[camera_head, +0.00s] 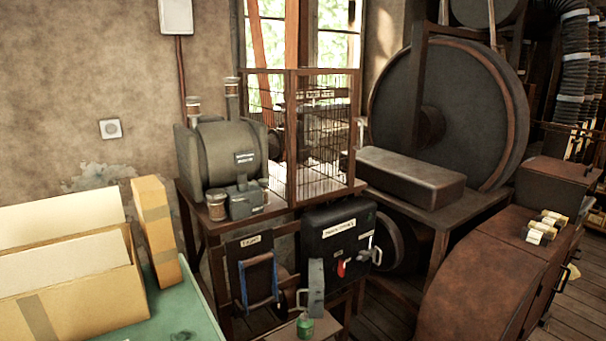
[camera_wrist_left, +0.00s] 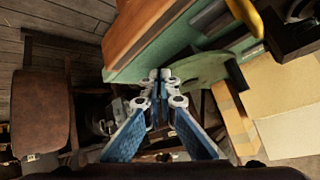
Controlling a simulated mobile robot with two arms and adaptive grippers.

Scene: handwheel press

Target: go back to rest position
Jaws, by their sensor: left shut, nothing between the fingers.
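My left gripper (camera_wrist_left: 160,76) shows in the left wrist view, with blue pads and white joints. Its fingers come together at the tips, and it is shut and empty. A green table top (camera_wrist_left: 195,68) and dark machinery lie beyond it; I cannot tell the distance. I see neither gripper in the head view. My right gripper is in neither view. In the head view, a large dark wheel (camera_head: 447,112) with a rusty rim stands upright at the back right.
Cardboard boxes (camera_head: 75,290) stand on the green table (camera_head: 185,318) at left. A motor unit (camera_head: 222,158) and wire cage (camera_head: 312,125) sit on a bench. Below are a black box (camera_head: 335,255) and a small green-topped item (camera_head: 305,325). A rusty rounded housing (camera_head: 480,285) fills the front right.

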